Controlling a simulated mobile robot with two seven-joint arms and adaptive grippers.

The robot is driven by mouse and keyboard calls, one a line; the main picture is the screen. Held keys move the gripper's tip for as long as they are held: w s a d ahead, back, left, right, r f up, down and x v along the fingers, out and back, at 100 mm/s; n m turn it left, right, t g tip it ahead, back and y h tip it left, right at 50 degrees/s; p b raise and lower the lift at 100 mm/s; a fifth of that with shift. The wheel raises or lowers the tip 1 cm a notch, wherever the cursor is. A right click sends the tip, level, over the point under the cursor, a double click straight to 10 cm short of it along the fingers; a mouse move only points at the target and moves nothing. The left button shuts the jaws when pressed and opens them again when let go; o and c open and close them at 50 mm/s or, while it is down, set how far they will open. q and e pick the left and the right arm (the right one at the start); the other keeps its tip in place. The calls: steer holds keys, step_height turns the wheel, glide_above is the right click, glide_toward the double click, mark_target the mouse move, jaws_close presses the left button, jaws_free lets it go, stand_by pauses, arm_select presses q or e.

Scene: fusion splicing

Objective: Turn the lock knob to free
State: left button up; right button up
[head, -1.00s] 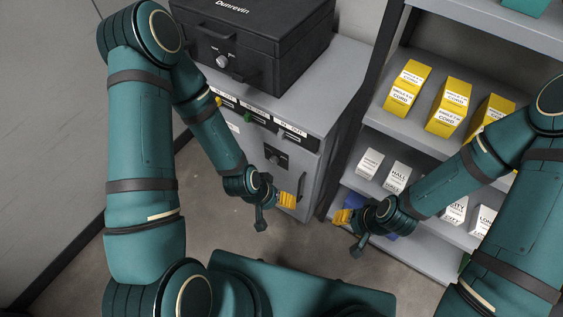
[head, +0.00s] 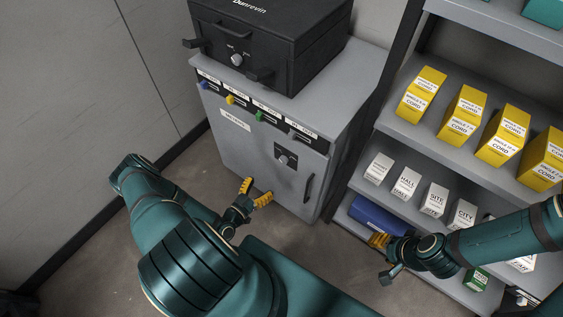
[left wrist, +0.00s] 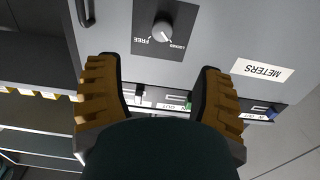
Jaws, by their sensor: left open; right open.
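The lock knob (head: 283,159) is a small round grey knob on a dark plate on the grey cabinet's door. In the left wrist view the knob (left wrist: 162,30) shows upside down with FREE and LOCKED printed beside it; its pale mark seems to lean toward LOCKED. My left gripper (head: 255,193) is open and empty in front of the cabinet, below the knob and apart from it. In the left wrist view its fingers (left wrist: 160,68) stand spread, with the knob beyond the gap. My right gripper (head: 379,241) is open and empty, by the shelf's lower part.
A black box (head: 265,35) with its own knob (head: 236,60) stands on the cabinet (head: 350,75). Coloured tabs line the cabinet's upper front, and a vertical handle (head: 308,188) is right of the lock knob. Shelves at right hold yellow and white boxes and a blue item (head: 378,216).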

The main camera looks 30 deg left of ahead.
mark_target(282, 162)
arm_select(q)
steer(key=w, duration=0.4)
steer(key=w+b, duration=0.1)
steer(key=w, duration=0.4)
steer(key=w+b, duration=0.1)
steer(key=w, duration=0.3)
steer(key=shift+w+d, duration=0.15)
steer(key=shift+d, duration=0.25)
jaws_close()
